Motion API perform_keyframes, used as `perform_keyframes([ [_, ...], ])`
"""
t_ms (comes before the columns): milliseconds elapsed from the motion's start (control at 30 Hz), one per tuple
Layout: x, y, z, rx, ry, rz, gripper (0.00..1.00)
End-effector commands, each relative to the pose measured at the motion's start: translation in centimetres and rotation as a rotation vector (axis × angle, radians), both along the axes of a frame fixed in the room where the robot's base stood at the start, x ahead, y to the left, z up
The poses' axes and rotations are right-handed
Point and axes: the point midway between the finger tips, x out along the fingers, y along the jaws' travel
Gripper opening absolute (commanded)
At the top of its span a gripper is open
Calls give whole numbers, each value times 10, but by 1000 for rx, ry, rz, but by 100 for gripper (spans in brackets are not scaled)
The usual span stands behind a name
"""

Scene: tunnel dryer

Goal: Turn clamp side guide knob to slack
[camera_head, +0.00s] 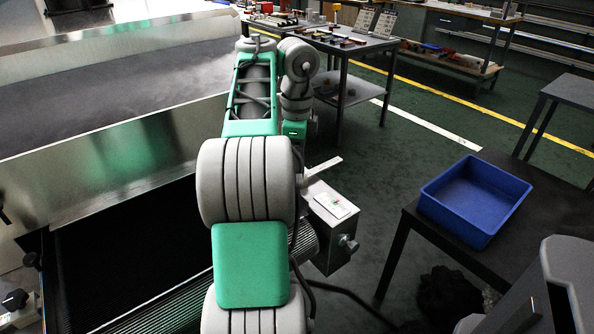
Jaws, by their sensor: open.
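A dark knob (15,299) sits on a pale fitting at the lower left, beside the dark belt (120,255). A metal knob (348,243) sticks out from the right side of a grey box (333,222) with a white label, right of the belt. I cannot tell which of these is the side guide clamp knob, nor how either is turned. My green and grey arm rises through the middle and bends down at its far end.
A blue bin (474,200) stands on a dark table (548,225) at right. A metal wall (110,155) runs along the belt. Green floor between box and tables is open. Workbenches stand behind.

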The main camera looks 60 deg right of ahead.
Motion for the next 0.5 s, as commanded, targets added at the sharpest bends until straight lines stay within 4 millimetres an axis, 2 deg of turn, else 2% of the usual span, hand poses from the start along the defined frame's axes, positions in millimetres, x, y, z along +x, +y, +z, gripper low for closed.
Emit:
perform_keyframes([
  [200, 0, 0, 1, 0, 0, 2, 52],
  [500, 0, 0, 1, 0, 0, 3, 27],
])
